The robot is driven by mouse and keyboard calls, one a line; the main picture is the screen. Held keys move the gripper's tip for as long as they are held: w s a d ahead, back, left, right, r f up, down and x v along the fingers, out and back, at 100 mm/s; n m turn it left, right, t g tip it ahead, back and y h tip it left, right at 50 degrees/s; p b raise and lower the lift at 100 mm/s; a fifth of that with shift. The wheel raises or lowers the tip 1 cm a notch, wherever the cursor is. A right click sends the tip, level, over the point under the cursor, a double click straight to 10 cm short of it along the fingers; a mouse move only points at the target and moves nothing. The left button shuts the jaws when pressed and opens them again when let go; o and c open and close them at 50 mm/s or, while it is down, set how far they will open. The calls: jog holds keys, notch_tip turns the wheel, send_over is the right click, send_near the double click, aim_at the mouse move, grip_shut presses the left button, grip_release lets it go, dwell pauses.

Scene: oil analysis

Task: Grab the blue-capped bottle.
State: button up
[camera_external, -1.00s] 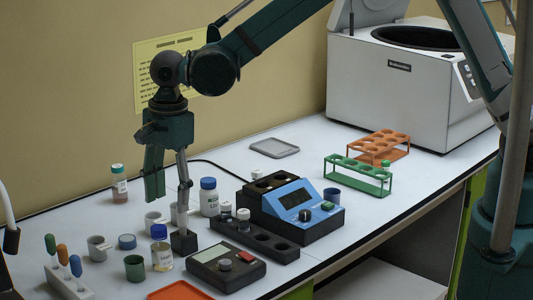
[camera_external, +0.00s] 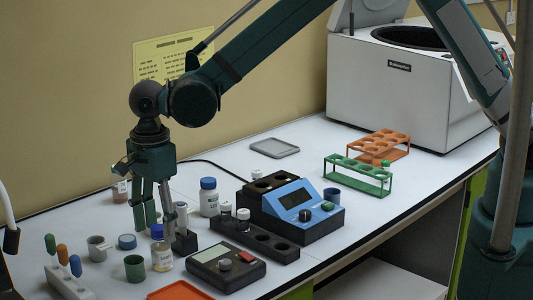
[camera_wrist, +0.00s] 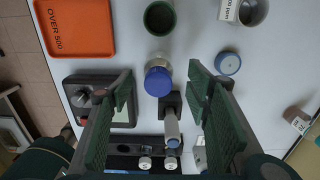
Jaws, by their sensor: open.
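The small bottle with a blue cap and yellowish contents (camera_external: 162,259) stands upright on the bench. Its round blue cap (camera_wrist: 158,82) shows from above in the wrist view. My gripper (camera_external: 155,230) points down around the cap's position, and its fingers partly hide the cap in the external view. In the wrist view my gripper (camera_wrist: 161,78) is open, with the cap between the fingertips and space on both sides. A larger white bottle with a blue cap (camera_external: 209,198) stands to the right, behind.
A black block (camera_external: 186,244) with an upright grey cylinder stands close beside the bottle. A green cup (camera_external: 134,268), a grey cup (camera_external: 97,248), a black meter (camera_external: 226,267) and an orange tray (camera_external: 178,291) are nearby. A blue device (camera_external: 299,209) is farther right.

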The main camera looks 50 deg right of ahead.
aim_at(161, 251)
jog(key=shift+f, duration=0.95)
jog(key=shift+f, duration=0.15)
jog(key=shift+s+d+f, duration=0.1)
jog(key=shift+s+f, duration=0.05)
jog(key=shift+f, duration=2.3)
jog(key=shift+c, duration=0.6)
jog(key=c, duration=1)
